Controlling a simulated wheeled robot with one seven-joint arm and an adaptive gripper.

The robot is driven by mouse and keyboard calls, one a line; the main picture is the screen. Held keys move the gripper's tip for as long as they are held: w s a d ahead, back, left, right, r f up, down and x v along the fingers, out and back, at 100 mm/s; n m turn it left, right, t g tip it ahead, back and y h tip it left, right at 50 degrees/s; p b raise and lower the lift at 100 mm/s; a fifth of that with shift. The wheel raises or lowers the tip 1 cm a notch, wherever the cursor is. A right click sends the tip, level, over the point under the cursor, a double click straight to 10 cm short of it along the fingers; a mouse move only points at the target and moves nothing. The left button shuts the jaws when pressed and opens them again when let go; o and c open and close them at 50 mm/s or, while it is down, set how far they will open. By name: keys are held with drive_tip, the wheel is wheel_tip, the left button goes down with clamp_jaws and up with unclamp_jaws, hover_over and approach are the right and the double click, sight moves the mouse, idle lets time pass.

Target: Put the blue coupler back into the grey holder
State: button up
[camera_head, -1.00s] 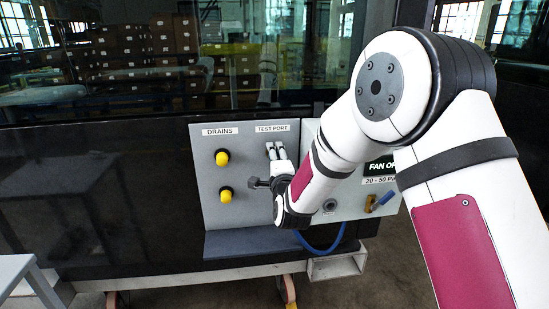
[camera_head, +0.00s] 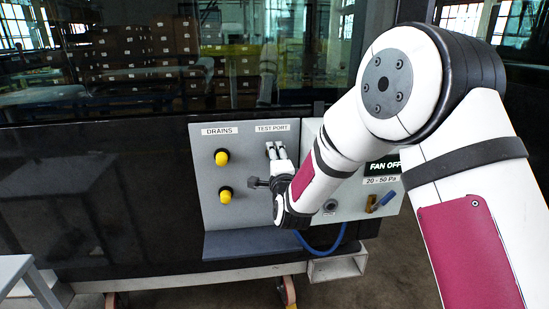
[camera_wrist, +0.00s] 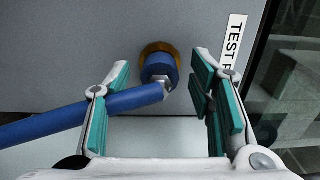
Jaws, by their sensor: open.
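The blue coupler (camera_wrist: 158,68) sits at a brass ring on the grey panel beside the TEST PORT label, with its blue hose (camera_wrist: 75,118) running off to the left in the wrist view. My gripper (camera_wrist: 160,85) is open, its teal-padded fingers on either side of the coupler, with a visible gap to each. In the head view my gripper (camera_head: 277,153) is at the panel under the TEST PORT label, and my wrist hides the coupler. A small grey round fitting (camera_head: 330,206) shows low on the right panel; I cannot tell whether it is the grey holder.
Two yellow drain knobs (camera_head: 222,158) stick out left of my gripper. A ledge (camera_head: 255,243) juts out below the panel. A brass valve with a blue handle (camera_head: 383,201) is at the right. The blue hose (camera_head: 325,248) loops below the panel.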

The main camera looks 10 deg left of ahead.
idle(0.4)
clamp_jaws()
drive_tip(key=v, duration=0.6)
idle(1.3)
